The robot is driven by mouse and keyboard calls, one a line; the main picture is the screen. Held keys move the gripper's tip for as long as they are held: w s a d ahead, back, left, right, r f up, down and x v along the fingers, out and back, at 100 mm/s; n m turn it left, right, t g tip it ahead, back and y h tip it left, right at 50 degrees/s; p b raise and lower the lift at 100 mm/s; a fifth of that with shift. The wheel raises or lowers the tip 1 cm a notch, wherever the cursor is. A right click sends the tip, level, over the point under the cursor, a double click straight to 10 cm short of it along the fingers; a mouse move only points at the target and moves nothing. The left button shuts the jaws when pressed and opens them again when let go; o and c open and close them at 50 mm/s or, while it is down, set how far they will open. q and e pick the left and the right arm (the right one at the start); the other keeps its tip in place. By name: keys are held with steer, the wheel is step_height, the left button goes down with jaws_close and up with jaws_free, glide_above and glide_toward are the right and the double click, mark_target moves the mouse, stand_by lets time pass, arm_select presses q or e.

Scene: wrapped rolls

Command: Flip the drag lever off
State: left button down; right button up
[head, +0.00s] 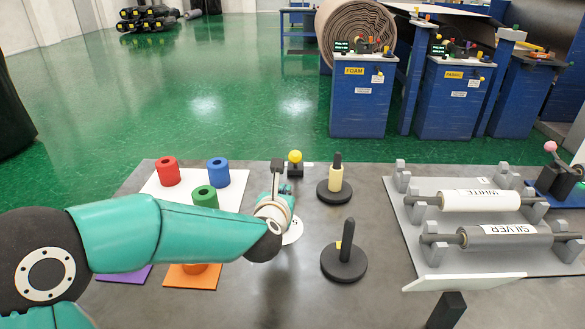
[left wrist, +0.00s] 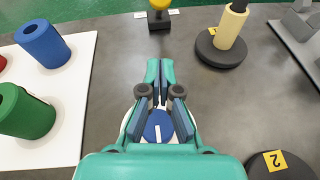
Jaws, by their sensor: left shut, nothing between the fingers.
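Two levers show, and no readable label tells me which is the drag lever. One has a yellow ball knob (head: 295,156) on a small black base at the table's back edge. It also shows at the top of the left wrist view (left wrist: 159,4). The other has a pink ball knob (head: 551,146), tilted left, on a blue base at the far right. My left gripper (left wrist: 159,76) is shut and empty, on the near side of the yellow-knobbed lever and apart from it. In the head view the left gripper (head: 275,209) partly hides a white disc.
Red (head: 167,171), blue (head: 218,172) and green (head: 205,196) rolls stand on a white mat at left. Black-based posts (head: 344,264) stand right of my gripper. A grey rack (head: 412,262) holds white and silver rolls at right. Bare table lies between.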

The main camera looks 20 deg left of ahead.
mark_target(295, 161)
arm_select(q)
steer(key=p+x, duration=0.1)
steer(key=x, duration=0.7)
steer(key=shift+p, duration=0.4)
steer(key=w, duration=0.1)
steer(key=p, duration=0.1)
steer(key=w+r, duration=0.1)
steer(key=shift+w+a+p, duration=0.25)
steer(key=shift+w+p, duration=0.05)
steer(key=shift+w, duration=0.05)
steer(key=shift+w+r+p, duration=0.2)
steer(key=shift+w+p, duration=0.15)
steer(key=shift+w, duration=0.5)
